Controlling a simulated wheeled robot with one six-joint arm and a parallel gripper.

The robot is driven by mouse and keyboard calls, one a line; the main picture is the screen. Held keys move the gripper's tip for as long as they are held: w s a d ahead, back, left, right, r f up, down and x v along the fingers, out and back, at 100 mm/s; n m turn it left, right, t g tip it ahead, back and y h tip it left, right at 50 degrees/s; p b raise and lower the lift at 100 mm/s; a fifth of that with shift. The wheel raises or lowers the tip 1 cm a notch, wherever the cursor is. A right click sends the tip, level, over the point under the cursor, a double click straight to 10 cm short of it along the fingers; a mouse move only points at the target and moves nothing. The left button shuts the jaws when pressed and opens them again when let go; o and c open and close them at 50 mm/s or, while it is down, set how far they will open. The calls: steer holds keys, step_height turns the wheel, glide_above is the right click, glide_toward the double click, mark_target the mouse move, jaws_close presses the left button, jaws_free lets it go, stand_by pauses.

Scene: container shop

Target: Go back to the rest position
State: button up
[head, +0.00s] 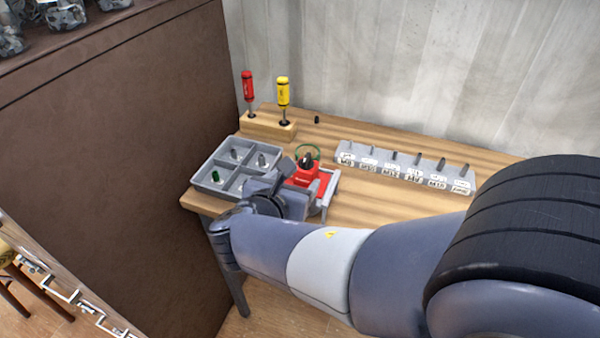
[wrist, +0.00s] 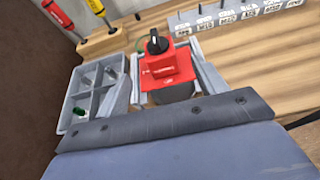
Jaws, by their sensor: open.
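My gripper (head: 310,190) is low over the left part of the wooden workbench, with the arm reaching in from the right. In the wrist view my gripper (wrist: 167,62) is open, with one finger on each side of a red block with a black knob on top (wrist: 166,68). I cannot tell whether the fingers touch the block. The red block (head: 307,174) also shows in the head view, partly hidden by the gripper. A green ring (head: 313,147) is around or behind the knob.
A grey divided tray (head: 203,183) with small parts stands close left of my gripper. A wooden holder (head: 262,127) carries a red and a yellow screwdriver. A grey labelled rack (head: 405,167) with several pins is at the right. A brown panel (head: 130,150) rises at the left.

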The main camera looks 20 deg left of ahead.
mark_target(308, 160)
steer(key=shift+s, duration=0.25)
steer(key=x, duration=1)
steer(key=shift+w, duration=0.2)
steer(key=shift+w+r+p, duration=0.2)
steer(key=shift+w+p, duration=0.1)
steer(key=shift+p, duration=0.25)
steer(key=shift+s+r+p, duration=0.1)
steer(key=shift+r+p, duration=0.4)
steer(key=shift+r, duration=0.1)
